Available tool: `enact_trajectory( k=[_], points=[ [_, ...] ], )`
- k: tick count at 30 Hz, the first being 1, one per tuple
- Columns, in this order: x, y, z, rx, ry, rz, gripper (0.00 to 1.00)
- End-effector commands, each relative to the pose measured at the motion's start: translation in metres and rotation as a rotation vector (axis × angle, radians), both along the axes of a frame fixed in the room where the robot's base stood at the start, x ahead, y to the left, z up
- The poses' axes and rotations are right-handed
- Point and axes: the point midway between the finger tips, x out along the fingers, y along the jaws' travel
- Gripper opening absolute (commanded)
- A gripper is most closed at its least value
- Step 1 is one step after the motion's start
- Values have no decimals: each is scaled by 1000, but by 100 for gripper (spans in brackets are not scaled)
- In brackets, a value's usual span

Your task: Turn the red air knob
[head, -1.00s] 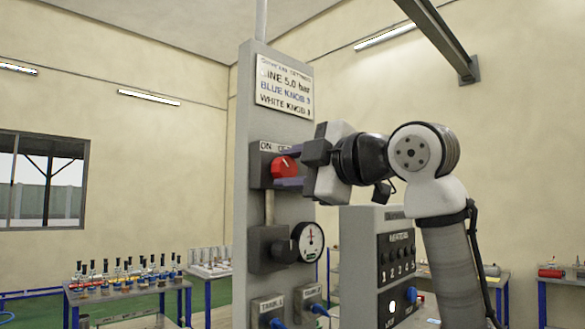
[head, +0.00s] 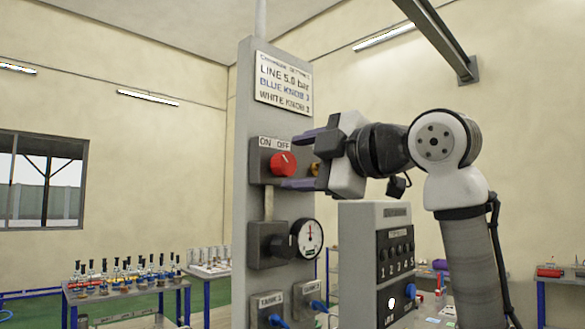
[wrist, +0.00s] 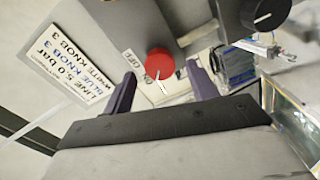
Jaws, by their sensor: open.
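The red air knob (head: 283,164) is a round knob on a grey box on the upright grey panel, below the ON and OFF label (head: 275,144). It also shows in the wrist view (wrist: 160,63), with a white pointer mark on its face. My gripper (head: 292,160) is open, its purple fingers above and below the knob in the head view. In the wrist view my fingertips (wrist: 160,74) stand on either side of the knob with gaps. They appear apart from it, and nothing is held.
A sign (head: 283,83) tops the panel (head: 245,210). A pressure gauge (head: 309,239) and blue-handled valves (head: 318,306) sit below the knob. A grey control box (head: 362,235) stands to the right. A bottle table (head: 125,300) is at left.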

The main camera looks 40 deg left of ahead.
Motion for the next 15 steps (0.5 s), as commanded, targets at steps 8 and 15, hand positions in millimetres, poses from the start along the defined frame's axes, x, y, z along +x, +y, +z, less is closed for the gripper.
enact_trajectory(
  k=[8, 15],
  points=[
    [-4, -66, -4, 2, -1, -5, 58],
    [-8, -103, -2, 0, -1, -2, 58]
  ],
)
